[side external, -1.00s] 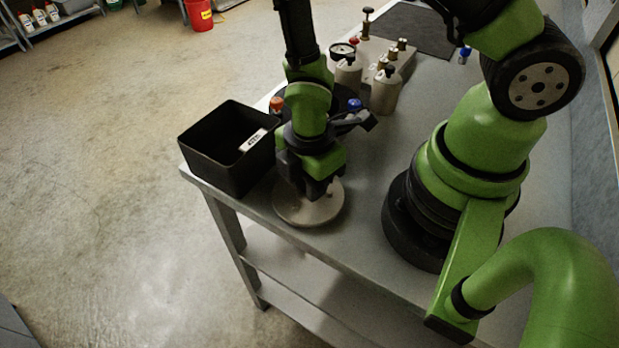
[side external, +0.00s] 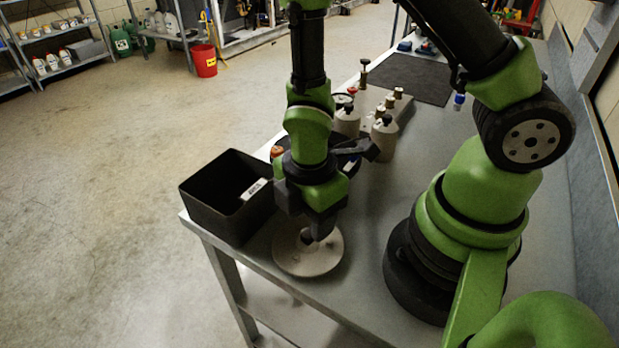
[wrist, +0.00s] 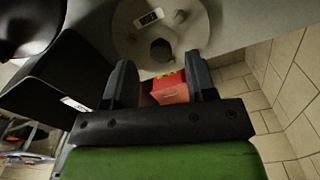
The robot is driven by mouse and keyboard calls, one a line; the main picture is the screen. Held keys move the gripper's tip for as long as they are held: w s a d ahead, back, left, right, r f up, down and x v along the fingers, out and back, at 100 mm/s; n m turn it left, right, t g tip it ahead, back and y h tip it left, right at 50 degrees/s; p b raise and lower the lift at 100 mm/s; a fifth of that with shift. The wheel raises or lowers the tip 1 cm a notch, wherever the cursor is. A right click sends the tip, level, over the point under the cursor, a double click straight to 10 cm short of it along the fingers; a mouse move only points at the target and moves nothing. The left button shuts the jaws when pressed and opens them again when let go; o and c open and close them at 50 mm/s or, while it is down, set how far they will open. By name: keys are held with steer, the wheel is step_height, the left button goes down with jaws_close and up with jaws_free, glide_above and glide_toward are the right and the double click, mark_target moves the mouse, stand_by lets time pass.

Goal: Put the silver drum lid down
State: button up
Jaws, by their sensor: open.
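The silver drum lid (side external: 290,259) lies flat on the grey bench top, near its front edge and to the right of the black bin. It is a round disc with a dark central knob, and the wrist view shows the lid (wrist: 135,38) with a small white label on top. My gripper (side external: 312,230) is just above the lid, pointing down. In the wrist view my gripper (wrist: 160,80) has its two fingers spread, with nothing held between them. The knob (wrist: 161,50) appears just beyond the fingertips. My gripper hides part of the lid in the side view.
The open black bin (side external: 215,208) stands left of the lid at the bench edge. Grey bottles with brass fittings (side external: 383,138) and a dark mat (side external: 405,80) are farther back. In the wrist view a red box (wrist: 170,90) shows between the fingers, past the bench edge.

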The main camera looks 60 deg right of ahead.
step_height(320, 180, up, 8)
steer(key=shift+r, duration=0.25)
steer(key=s+d+r+m+t+y, duration=0.1)
steer(key=s+d+r+m+t, duration=0.1)
steer(key=r+m, duration=0.6)
steer(key=s+d+r+m+t+y, duration=0.1)
steer(key=s+r+m+t, duration=0.2)
steer(key=r+m, duration=0.6)
steer(key=shift+s+d+m+t, duration=0.3)
steer(key=shift+d+m+t, duration=0.1)
steer(key=shift+m+t, duration=0.65)
